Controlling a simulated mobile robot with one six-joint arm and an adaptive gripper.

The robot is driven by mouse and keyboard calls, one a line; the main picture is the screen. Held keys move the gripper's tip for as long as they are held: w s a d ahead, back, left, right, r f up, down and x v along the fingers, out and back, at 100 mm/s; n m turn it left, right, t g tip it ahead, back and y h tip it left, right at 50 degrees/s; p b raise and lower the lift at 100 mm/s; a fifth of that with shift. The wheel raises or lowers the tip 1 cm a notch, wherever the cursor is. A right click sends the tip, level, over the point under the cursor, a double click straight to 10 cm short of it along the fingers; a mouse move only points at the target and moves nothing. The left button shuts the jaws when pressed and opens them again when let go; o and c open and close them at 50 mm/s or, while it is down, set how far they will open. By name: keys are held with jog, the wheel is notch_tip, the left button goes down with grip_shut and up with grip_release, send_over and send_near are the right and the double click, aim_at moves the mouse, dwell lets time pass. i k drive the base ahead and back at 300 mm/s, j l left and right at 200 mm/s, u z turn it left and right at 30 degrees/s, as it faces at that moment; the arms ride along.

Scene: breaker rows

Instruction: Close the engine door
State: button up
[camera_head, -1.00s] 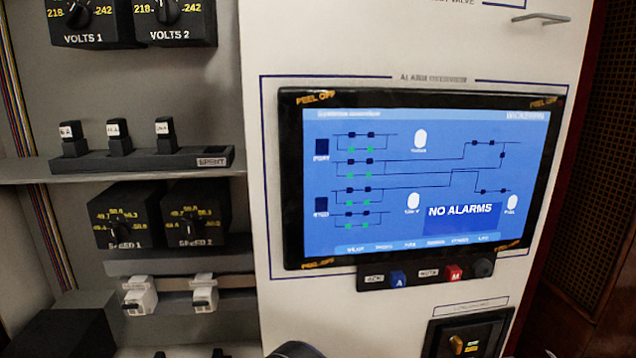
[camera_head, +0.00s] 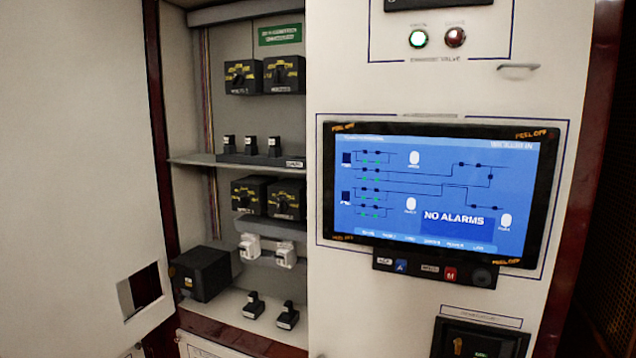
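A large white door-like panel (camera_head: 75,150) stands at the left of the head view, with a dark square recess or cutout (camera_head: 144,288) near its lower right corner. No readable label marks it as the engine door. To its right an open cabinet bay (camera_head: 200,120) shows its shelves, breakers and dials. A white panel with a small metal handle (camera_head: 518,67) and an alarm screen (camera_head: 440,190) stands right of the bay. My gripper is not in view.
The bay holds dial boxes (camera_head: 284,75), a shelf with several black switches (camera_head: 250,146), white switches (camera_head: 250,246), a black box (camera_head: 203,273) and black switches (camera_head: 288,315) at the bottom. A dark red wooden post (camera_head: 155,120) edges the bay.

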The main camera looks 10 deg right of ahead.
aim_at(81, 212)
jog(key=j+z, duration=0.25)
jog(key=j, duration=0.4)
jog(key=j+z, duration=0.25)
jog(key=j, duration=0.4)
